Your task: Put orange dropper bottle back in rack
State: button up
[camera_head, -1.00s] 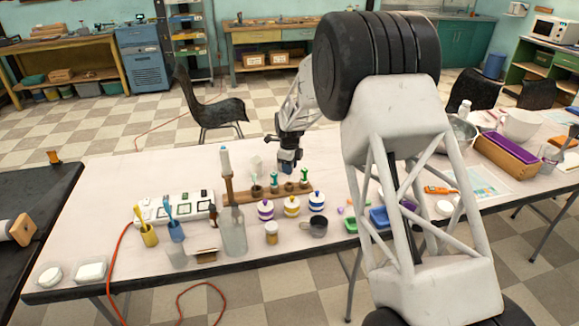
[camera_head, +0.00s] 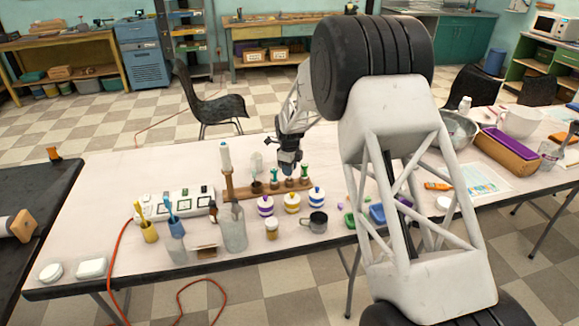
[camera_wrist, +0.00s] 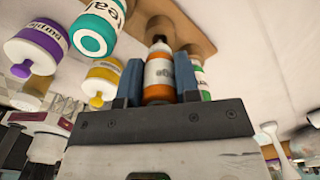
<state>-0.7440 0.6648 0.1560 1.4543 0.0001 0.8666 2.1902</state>
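The orange dropper bottle (camera_wrist: 159,72) is between the two blue fingers of my gripper (camera_wrist: 160,88) in the wrist view, with a white label and orange bands. The fingers are close against both its sides. The wooden rack (camera_wrist: 188,30) lies just beyond its far end; I cannot tell whether the bottle is in a hole. In the head view my gripper (camera_head: 289,167) is over the rack (camera_head: 243,192), between two green-topped droppers (camera_head: 274,175) (camera_head: 304,171). The held bottle is small and hard to make out there.
Purple (camera_head: 265,206), yellow (camera_head: 292,203) and blue (camera_head: 316,197) jars stand in front of the rack. A grey mug (camera_head: 316,222), a small jar (camera_head: 271,229) and a tall glass container (camera_head: 233,229) are nearer the front edge.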

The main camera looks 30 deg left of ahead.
jog(key=shift+f, duration=1)
jog(key=shift+o, duration=0.5)
jog(key=o, duration=0.9)
jog(key=shift+r, duration=0.1)
jog(key=shift+r, duration=3.9)
jog(key=shift+s+d, duration=0.1)
